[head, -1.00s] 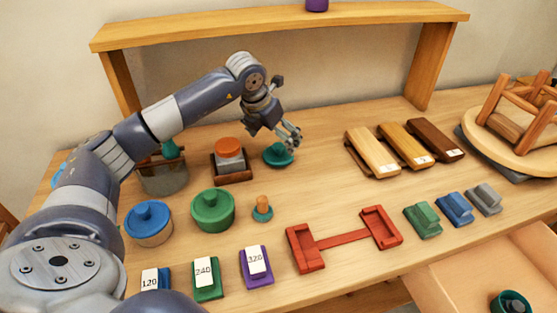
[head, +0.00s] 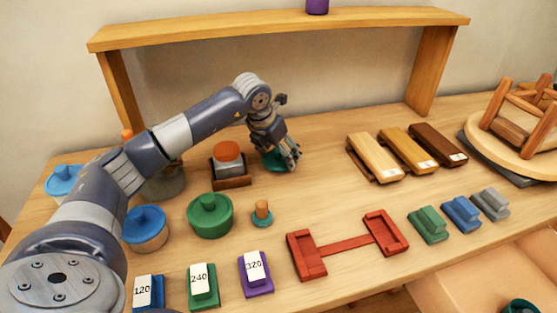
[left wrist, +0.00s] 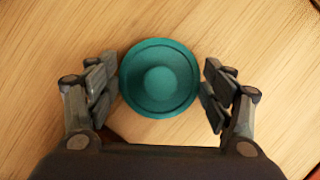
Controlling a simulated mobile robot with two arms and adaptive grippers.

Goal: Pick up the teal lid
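The teal lid (left wrist: 159,78) is round with a raised knob and lies on the bench top. In the left wrist view it sits between the two fingers of my left gripper (left wrist: 158,84), with a small gap at the right finger and little or no gap at the left. In the head view the lid (head: 272,163) is partly hidden behind my left gripper (head: 288,163), which points down over it. The left gripper is open. My right gripper is in neither view.
Left of the lid stands an orange-topped block in a brown holder (head: 231,182). A green lidded pot (head: 210,215) and a small peg with an orange top (head: 262,212) are nearer. Wooden blocks (head: 374,158) lie to the right. A shelf (head: 280,27) spans the back.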

